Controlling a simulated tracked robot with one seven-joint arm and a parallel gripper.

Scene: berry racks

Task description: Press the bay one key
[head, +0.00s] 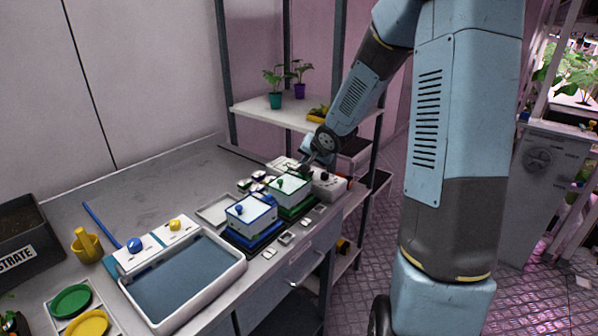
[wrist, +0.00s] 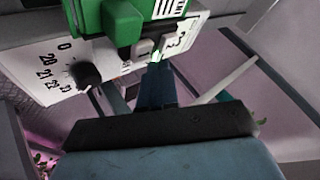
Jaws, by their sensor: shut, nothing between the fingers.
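A white control box (head: 328,183) stands at the far right end of the bench. In the wrist view its panel (wrist: 45,72) shows a black knob (wrist: 87,75) with numbers around it, and small pale keys (wrist: 143,48) beside it. The key markings are too small to read surely, so I cannot tell which is bay one. My gripper (head: 308,164) is at the box; in the wrist view its shut, empty fingertips (wrist: 157,66) are close to the keys, beside a small green glow. I cannot tell whether they touch.
A green block (wrist: 123,22) is close by the keys in the wrist view. White boxes on blue (head: 250,213) and green (head: 288,187) bases stand left of the control box. A water tray (head: 240,265) is nearer. A shelf (head: 265,111) with potted plants stands behind.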

